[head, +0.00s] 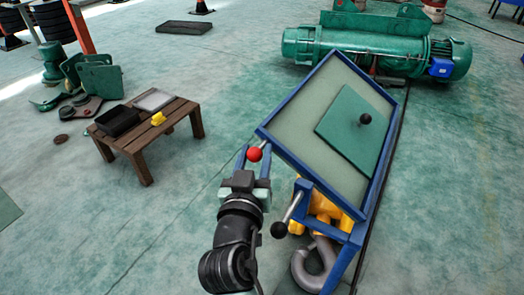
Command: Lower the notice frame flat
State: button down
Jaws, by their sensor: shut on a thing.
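The notice frame (296,117) is a blue-rimmed panel with a pale grey-green face. It is tilted, on a blue stand (350,240), in the middle right of the head view. A darker green square plate (345,138) with a black knob lies on its face. My gripper (254,166) is at the frame's lower left side, shut at a red ball knob (255,154). The fingers stand on either side of the knob. A lever with a black ball end (279,230) sticks out at the frame's lower edge.
A yellow hoist part with a grey hook (312,268) is under the frame. A large green hoist (375,52) lies behind it. A low wooden table (140,150) with a black tray (117,121) stands at left, beside green parts (98,76). The floor between is clear.

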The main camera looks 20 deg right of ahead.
jog(key=w+a+f+n+g+b, duration=0.2)
jog(key=w+a+f+n+b, duration=0.1)
jog(key=f, duration=1)
jog(key=shift+n+b, duration=0.6)
jog(key=shift+n, duration=0.4)
jog(key=shift+f, duration=0.2)
jog(key=c, duration=0.5)
grip_release()
jog(key=shift+d, duration=0.1)
jog(key=shift+d+r, duration=0.1)
jog(key=shift+d, duration=0.05)
jog(key=p+v, duration=0.1)
jog(key=v, duration=1.2)
jog(key=shift+r, duration=0.15)
